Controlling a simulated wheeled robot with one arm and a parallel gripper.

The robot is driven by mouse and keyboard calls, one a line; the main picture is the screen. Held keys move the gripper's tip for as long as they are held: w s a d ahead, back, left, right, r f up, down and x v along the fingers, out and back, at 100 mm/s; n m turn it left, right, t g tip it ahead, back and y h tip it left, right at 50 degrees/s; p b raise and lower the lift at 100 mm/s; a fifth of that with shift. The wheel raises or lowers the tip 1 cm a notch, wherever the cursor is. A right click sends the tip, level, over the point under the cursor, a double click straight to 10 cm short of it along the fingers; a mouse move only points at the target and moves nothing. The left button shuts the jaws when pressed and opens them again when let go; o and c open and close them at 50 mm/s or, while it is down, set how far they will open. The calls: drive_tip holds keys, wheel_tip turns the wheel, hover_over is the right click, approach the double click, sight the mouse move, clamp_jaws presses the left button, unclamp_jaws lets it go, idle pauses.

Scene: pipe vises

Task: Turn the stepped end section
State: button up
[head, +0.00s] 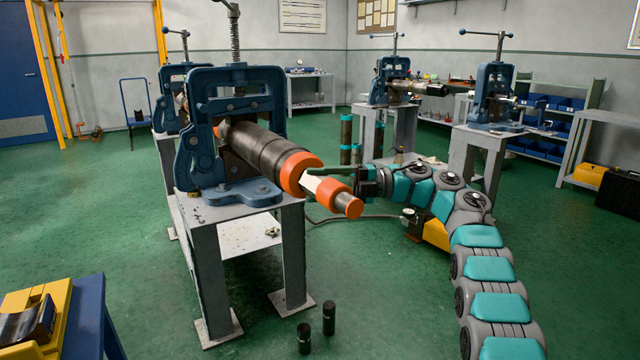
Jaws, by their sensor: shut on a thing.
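The stepped end section (348,205) is the orange and pale metal end of a dark pipe (258,150), pointing toward the lower right. The pipe is clamped in a blue pipe vise (232,105) on a grey metal stand (205,225). A wide orange collar (297,173) sits between the dark pipe and the pale part. My gripper (325,178) reaches in from the right and is shut on the stepped end section at its pale part, just behind the outer orange ring. Its fingers are small in view and partly hidden by the section.
Two short black cylinders (328,318) stand on the green floor by the stand. A yellow case on a blue bench (85,315) is at lower left. Other vises (495,95) on stands are at the back right. Open floor lies left and front.

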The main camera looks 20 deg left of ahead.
drive_tip(key=shift+s+a+f, duration=0.1)
drive_tip(key=shift+f, duration=0.05)
idle(0.5)
drive_tip(key=o, duration=1.4)
